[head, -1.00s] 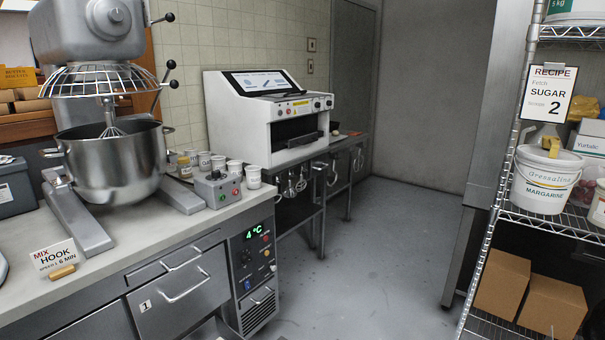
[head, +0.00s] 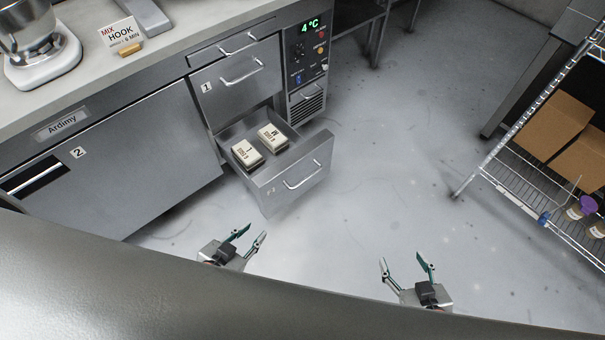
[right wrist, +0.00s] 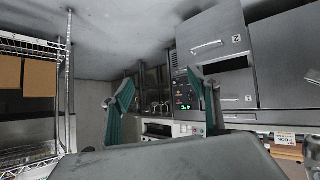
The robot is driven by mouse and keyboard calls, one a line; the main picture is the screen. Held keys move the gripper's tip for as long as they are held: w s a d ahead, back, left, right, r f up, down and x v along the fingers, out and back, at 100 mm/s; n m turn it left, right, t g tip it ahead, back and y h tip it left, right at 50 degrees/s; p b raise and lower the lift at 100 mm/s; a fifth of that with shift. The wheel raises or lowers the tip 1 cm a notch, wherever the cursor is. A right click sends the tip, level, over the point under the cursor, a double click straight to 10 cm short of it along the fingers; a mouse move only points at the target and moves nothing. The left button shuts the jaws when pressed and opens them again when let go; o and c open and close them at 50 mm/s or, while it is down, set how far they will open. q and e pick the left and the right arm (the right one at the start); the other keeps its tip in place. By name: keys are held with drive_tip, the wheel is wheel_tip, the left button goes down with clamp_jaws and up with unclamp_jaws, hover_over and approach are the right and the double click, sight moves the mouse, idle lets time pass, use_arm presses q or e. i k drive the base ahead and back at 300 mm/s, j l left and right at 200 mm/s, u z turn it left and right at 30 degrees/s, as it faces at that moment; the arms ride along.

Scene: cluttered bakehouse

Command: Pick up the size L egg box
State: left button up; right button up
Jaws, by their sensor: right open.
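Two pale egg boxes lie side by side in the open lower drawer (head: 303,176) of the steel counter. The left box (head: 247,153) bears a mark that looks like an L, and the right box (head: 273,138) one that looks like an M; the print is small and seems upside down. My left gripper (head: 256,231) is open and empty over the floor, in front of the drawer and below it in the picture. My right gripper (head: 400,257) is open and empty, further right over the floor. Its two fingers also show in the right wrist view (right wrist: 160,105).
A closed drawer (head: 240,85) marked 1 sits above the open one, and a closed door (head: 130,150) marked 2 is to its left. A wire shelf (head: 520,180) with cardboard boxes stands at right. The floor (head: 400,150) between is clear.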

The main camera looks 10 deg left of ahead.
sight(244, 153)
drive_tip(key=l+u, duration=0.2)
drive_tip(key=u, duration=0.2)
drive_tip(key=l+u, duration=0.2)
drive_tip(key=u, duration=0.2)
drive_tip(key=j+u, duration=0.1)
drive_tip(key=u, duration=0.75)
drive_tip(key=i+j+u, duration=0.1)
drive_tip(key=u, duration=1.2)
drive_tip(key=k+l+z, duration=0.2)
drive_tip(key=k+l, duration=0.4)
drive_tip(key=l+z, duration=0.1)
drive_tip(key=z, duration=1.4)
